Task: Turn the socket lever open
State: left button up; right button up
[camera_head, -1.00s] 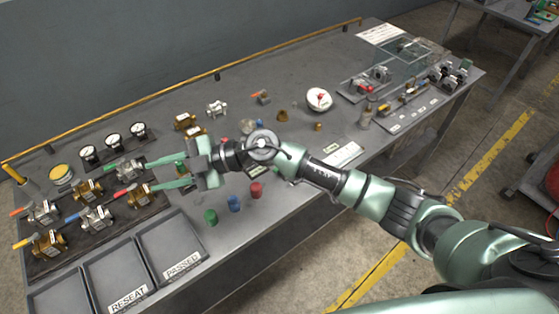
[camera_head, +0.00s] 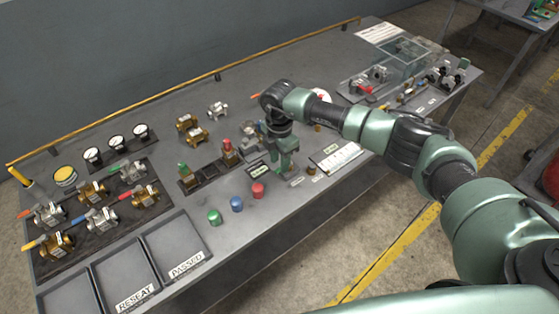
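My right gripper (camera_head: 284,172) points down over the middle of the bench, just behind a small label plate. Its fingers are small and partly hidden, so I cannot tell whether they are open or hold anything. A grey, partly clear fitting (camera_head: 249,130) stands just left of it. I cannot make out for certain which part is the socket lever; an orange lever tip (camera_head: 255,95) shows beside my wrist, and the rest is hidden behind my arm. A dark rack (camera_head: 207,172) to the left holds a green-topped part (camera_head: 184,170) and a red-topped part (camera_head: 229,148). My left gripper is not in view.
Green (camera_head: 214,217), blue (camera_head: 236,204) and red (camera_head: 258,191) caps stand along the front edge. Several lever valves sit on a dark board (camera_head: 98,232) at left, behind trays (camera_head: 181,246). A white card (camera_head: 335,157) lies right of the gripper. A clear box (camera_head: 400,58) stands at the far right.

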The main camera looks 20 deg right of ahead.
jog(key=shift+f, duration=0.85)
grip_shut()
